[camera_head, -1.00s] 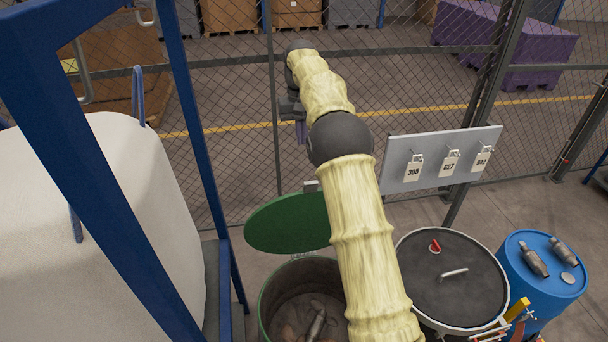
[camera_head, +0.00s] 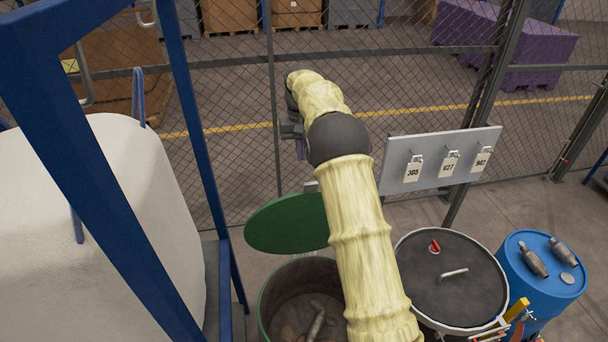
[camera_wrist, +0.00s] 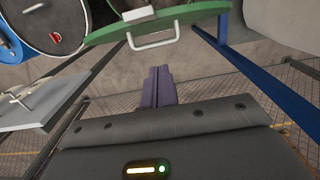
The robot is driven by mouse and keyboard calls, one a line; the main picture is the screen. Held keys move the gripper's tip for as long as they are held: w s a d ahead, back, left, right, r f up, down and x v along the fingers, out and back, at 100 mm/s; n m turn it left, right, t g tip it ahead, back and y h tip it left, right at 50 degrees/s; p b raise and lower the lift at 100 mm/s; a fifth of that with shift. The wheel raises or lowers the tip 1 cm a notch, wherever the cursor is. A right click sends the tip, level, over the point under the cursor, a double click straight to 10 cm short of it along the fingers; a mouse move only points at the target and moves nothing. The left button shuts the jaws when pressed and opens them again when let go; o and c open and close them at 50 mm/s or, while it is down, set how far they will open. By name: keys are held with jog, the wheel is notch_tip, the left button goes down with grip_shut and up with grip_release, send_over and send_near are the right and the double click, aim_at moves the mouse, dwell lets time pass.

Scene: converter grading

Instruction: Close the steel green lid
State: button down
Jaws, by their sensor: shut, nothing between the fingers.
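The green lid (camera_head: 288,223) stands raised and tilted open above the back of the green steel drum (camera_head: 266,318). My arm covers the lid's right part in the head view. In the wrist view the lid (camera_wrist: 190,22) is at the top, with a pale handle (camera_wrist: 153,40) on it. My gripper (camera_wrist: 158,74) has purple fingers pressed together and empty. It is beyond the lid, on the fence side, and apart from it. In the head view the gripper (camera_head: 300,148) is small and partly hidden behind my arm.
A dark-lidded drum (camera_head: 452,275) and a blue drum (camera_head: 545,262) with metal parts on top stand at right. A tag board (camera_head: 440,160) hangs by the mesh fence (camera_head: 225,120). A white bulk bag (camera_head: 110,230) in a blue frame (camera_head: 190,120) stands at left.

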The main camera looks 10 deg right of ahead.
jog(key=s+f+p, duration=0.1)
jog(key=s+f, duration=0.1)
jog(key=s+f+p, duration=0.2)
jog(key=f, duration=0.1)
jog(key=shift+s+f, duration=0.15)
jog(key=shift+s, duration=0.05)
jog(key=shift+w, duration=0.1)
dwell(0.4)
jog(key=shift+f+b, duration=0.15)
jog(key=shift+b, duration=0.15)
